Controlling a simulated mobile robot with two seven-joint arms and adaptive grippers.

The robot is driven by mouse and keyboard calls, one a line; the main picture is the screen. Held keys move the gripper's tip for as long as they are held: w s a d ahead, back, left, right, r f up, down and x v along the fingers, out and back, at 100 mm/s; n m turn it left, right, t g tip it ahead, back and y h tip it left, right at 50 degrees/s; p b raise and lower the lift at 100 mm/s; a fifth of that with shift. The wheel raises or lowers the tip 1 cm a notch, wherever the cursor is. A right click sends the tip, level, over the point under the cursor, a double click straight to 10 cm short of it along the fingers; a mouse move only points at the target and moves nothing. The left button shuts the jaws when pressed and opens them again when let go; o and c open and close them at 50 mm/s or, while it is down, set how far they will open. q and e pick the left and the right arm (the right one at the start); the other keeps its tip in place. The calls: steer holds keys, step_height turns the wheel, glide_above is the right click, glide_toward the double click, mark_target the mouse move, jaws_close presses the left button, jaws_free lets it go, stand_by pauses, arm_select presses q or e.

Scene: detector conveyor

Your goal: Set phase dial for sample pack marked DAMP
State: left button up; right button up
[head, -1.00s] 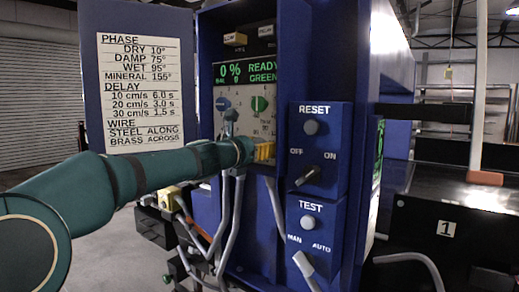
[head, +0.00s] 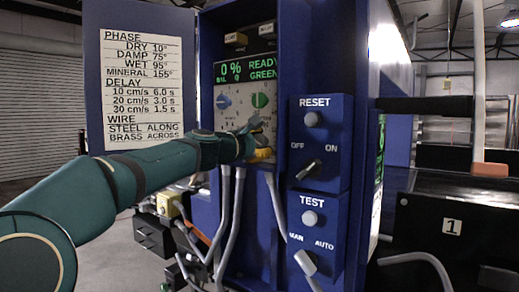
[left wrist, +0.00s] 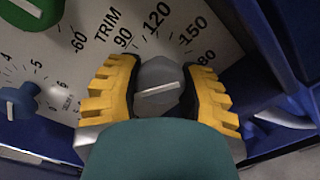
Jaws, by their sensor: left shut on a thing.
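A grey dial (left wrist: 158,76) with a white pointer line sits between the yellow fingers of my left gripper (left wrist: 157,88) in the left wrist view. The gripper is shut on it. Scale numbers 60 to 180 run around it; the pointer's exact reading cannot be told. In the head view my left gripper (head: 261,155) is at the lower right of the control panel and hides the dial. The placard (head: 141,90) lists DAMP as 75° under PHASE. The display (head: 246,71) reads 0 % READY and GREEN. The sample pack cannot be identified. My right gripper is not in view.
A green knob (head: 260,101) and a blue knob (head: 224,102) are above the gripper on the panel. The RESET box (head: 318,145) and TEST box (head: 315,235) with switches stand close to its right. Grey cables (head: 233,210) hang below.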

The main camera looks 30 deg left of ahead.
arm_select(q)
steer(key=m+b, duration=0.1)
steer(key=m, duration=0.2)
steer(key=shift+f, duration=0.15)
steer(key=shift+m+b, duration=1.2)
steer(key=shift+m, duration=1)
steer(key=o, duration=1.2)
steer(key=shift+r, duration=0.2)
steer(key=shift+s, duration=0.1)
steer(key=shift+s+a, duration=0.2)
steer(key=shift+s, duration=1.8)
steer(key=shift+s+a, duration=0.15)
steer(key=shift+s, duration=1.8)
